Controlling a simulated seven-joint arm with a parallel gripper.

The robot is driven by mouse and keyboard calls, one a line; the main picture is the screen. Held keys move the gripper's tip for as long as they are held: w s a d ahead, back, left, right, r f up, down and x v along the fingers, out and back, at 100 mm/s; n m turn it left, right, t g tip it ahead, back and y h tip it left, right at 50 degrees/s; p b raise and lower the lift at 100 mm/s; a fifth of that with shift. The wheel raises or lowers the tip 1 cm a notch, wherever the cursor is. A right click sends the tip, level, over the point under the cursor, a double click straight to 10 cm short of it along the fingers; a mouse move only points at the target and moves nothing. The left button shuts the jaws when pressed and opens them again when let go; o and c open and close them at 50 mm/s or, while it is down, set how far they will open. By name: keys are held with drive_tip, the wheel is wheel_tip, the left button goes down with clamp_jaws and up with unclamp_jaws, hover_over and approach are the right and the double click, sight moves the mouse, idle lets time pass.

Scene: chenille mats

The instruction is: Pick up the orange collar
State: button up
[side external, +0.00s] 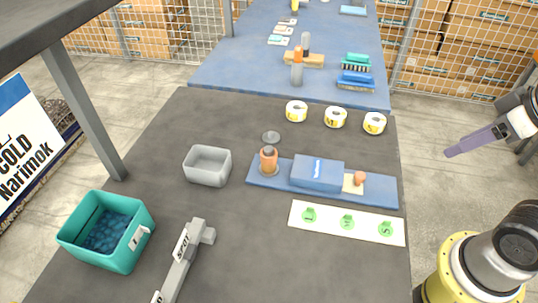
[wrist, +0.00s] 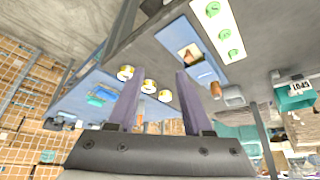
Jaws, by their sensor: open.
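An orange collar (side external: 268,161) stands near the left end of a blue mat (side external: 383,188), with a dark grey piece at its top. It looks to be around a grey post, but I cannot tell for certain. An orange form also shows in the wrist view (wrist: 215,90), right of the fingers. A smaller orange piece (side external: 359,178) is by a tan pad, right of the blue block (side external: 317,173). My gripper (side external: 451,152) is at the right, off the table and well apart from the collar. Its purple fingers are spread with nothing between them in the wrist view (wrist: 158,76).
A grey bin (side external: 208,166) stands left of the collar; a dark disc (side external: 271,137) lies behind it. Several tape rolls (side external: 335,117) line the back. A white strip (side external: 347,222) lies in front. A teal crate (side external: 107,232) and grey bar (side external: 182,262) are front left.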

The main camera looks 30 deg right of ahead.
drive_tip(key=o, duration=0.4)
